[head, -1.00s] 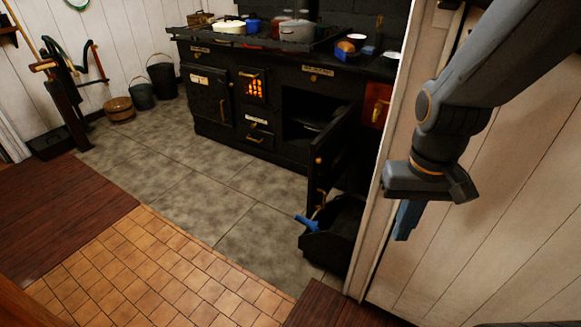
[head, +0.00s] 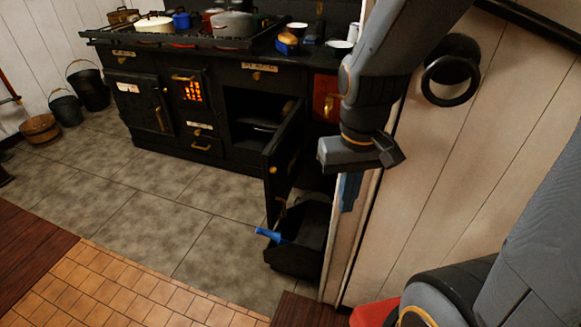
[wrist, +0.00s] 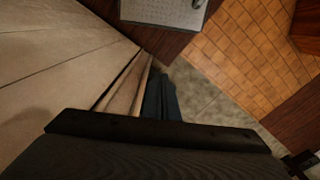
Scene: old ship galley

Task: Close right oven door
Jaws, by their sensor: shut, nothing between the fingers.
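The right oven door (head: 283,165) stands wide open on the black stove (head: 240,150), swung out toward me with its edge facing my view. The right oven cavity (head: 250,118) is dark, with a rack or tray partly visible inside. My gripper (head: 351,190) points down beside the white wall edge, to the right of the door and nearer to me. It is shut and empty, and apart from the door. In the wrist view my gripper's blue-grey fingers (wrist: 160,98) show next to the wall edge. The oven door cannot be made out in that view.
A black coal bin (head: 297,250) with a blue-handled tool stands on the floor below the open door. The white plank wall (head: 440,180) is close on the right. Pots crowd the stove top. Grey floor (head: 150,195) in front of the stove is clear.

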